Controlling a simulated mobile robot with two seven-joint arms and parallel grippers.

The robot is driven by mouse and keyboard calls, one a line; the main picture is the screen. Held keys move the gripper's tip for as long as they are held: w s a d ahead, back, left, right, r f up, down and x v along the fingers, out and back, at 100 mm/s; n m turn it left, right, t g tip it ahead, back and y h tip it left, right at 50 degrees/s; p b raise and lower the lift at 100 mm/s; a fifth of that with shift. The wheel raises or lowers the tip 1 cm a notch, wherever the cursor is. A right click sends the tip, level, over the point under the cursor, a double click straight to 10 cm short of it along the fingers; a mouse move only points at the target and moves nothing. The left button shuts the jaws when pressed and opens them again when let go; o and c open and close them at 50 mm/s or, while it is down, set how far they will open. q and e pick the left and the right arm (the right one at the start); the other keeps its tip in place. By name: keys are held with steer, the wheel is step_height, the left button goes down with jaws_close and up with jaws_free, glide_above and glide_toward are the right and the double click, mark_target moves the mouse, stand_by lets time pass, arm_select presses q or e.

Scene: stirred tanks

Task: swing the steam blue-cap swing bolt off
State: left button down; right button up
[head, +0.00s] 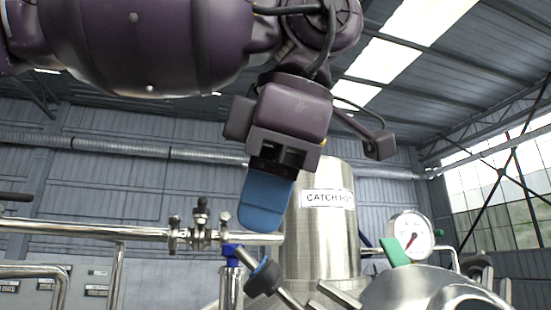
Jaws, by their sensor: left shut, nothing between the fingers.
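My left gripper (262,214) hangs down from the top of the head view, its blue fingers shut and empty. A dark knob with a blue cap (263,278) sits on a slanted metal rod at the bottom centre; it looks like the steam blue-cap swing bolt. The rod runs down to the right and leaves the picture at the bottom edge. The gripper's fingertips are above the knob in the picture, with a gap between them. Where the bolt seats is not clear. My right gripper is not in view.
A steel catch pot (322,235) stands behind the gripper. A pipe with small valves (200,232) and a blue-handled fitting (230,250) is at left of the knob. A pressure gauge (411,236), a green tab (395,252) and a domed steel vessel (395,288) are at right.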

arm_select(q)
steer(key=w+a+f+m+h+p, duration=0.1)
steer(key=w+a+f+p, duration=0.1)
steer(key=w, duration=0.4)
steer(key=shift+w+a+f+g+h, duration=0.3)
steer(key=shift+f+g, duration=0.05)
steer(key=shift+g, duration=0.05)
stand_by(0.6)
stand_by(0.4)
steer(key=v, duration=1.1)
steer(key=shift+s+f, duration=0.1)
steer(key=shift+f, duration=0.05)
